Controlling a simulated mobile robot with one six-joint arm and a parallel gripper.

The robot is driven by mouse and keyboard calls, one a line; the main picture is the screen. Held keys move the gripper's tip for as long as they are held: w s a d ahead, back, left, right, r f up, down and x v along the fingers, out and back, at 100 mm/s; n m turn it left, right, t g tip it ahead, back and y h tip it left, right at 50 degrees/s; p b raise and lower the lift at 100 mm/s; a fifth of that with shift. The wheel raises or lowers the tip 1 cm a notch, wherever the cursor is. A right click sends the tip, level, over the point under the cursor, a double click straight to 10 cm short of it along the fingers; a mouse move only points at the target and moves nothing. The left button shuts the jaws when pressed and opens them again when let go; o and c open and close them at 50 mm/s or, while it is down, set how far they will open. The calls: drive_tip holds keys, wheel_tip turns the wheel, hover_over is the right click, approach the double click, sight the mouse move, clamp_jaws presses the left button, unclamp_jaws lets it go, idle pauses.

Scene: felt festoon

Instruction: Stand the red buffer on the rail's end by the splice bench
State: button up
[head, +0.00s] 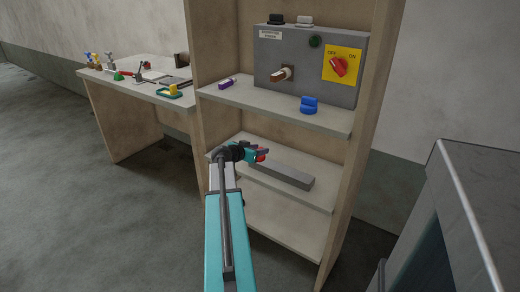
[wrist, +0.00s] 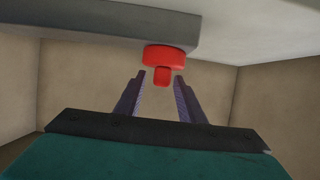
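The red buffer (wrist: 163,60), a wide disc with a narrower knob, shows in the wrist view against the edge of a grey bar. In the head view, a bit of red (head: 260,158) shows by my gripper. The grey bar (head: 285,175), which looks like the rail, lies on the lower shelf; it also shows in the wrist view (wrist: 90,28). My gripper (head: 264,151) is at the bar's left end, the end toward the bench at left. Its purple fingers (wrist: 160,85) are apart, with gaps either side of the knob. I cannot tell whether buffer and bar touch.
The bench (head: 135,87) at left holds several small coloured parts. The upper shelf (head: 290,112), above my gripper, carries a purple block (head: 227,83), a blue piece (head: 309,105) and a grey switch box (head: 300,65). A grey cabinet (head: 460,215) stands at right.

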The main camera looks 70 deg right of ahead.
drive_tip(key=v, duration=1.2)
idle(0.5)
drive_tip(key=w+a+f+n+t+y, duration=0.1)
drive_tip(key=w+a+f+n+y, duration=0.15)
drive_tip(key=w+a+f, duration=0.55)
drive_tip(key=w+a+f+n+t+y, duration=0.1)
drive_tip(key=w+a+f+n, duration=0.2)
drive_tip(key=a+f, duration=0.5)
drive_tip(key=w+a+f+n+y, duration=0.2)
drive_tip(key=a+f+n, duration=0.1)
drive_tip(key=a+f, duration=0.55)
drive_tip(key=w+a+f+n+y, duration=0.2)
drive_tip(key=a+f+n, duration=0.1)
drive_tip(key=a+f, duration=0.55)
drive_tip(key=s+a+f+n+y, duration=0.1)
drive_tip(key=s+a+f+n, duration=0.1)
drive_tip(key=a+f, duration=0.55)
drive_tip(key=s+a+f+n+y, duration=0.2)
drive_tip(key=s+a+f+n, duration=0.15)
drive_tip(key=a, duration=0.75)
drive_tip(key=s+a+f+n+g+y, duration=0.1)
drive_tip(key=s+a+f+n, duration=0.1)
drive_tip(key=s+a, duration=0.3)
drive_tip(key=s+a+f+n+g+y, duration=0.1)
drive_tip(key=s+a+f, duration=0.4)
drive_tip(key=a, duration=0.5)
drive_tip(key=shift+s+a+n+g, duration=0.4)
drive_tip(key=shift+s+n+g, duration=0.1)
drive_tip(key=shift+s+n, duration=0.1)
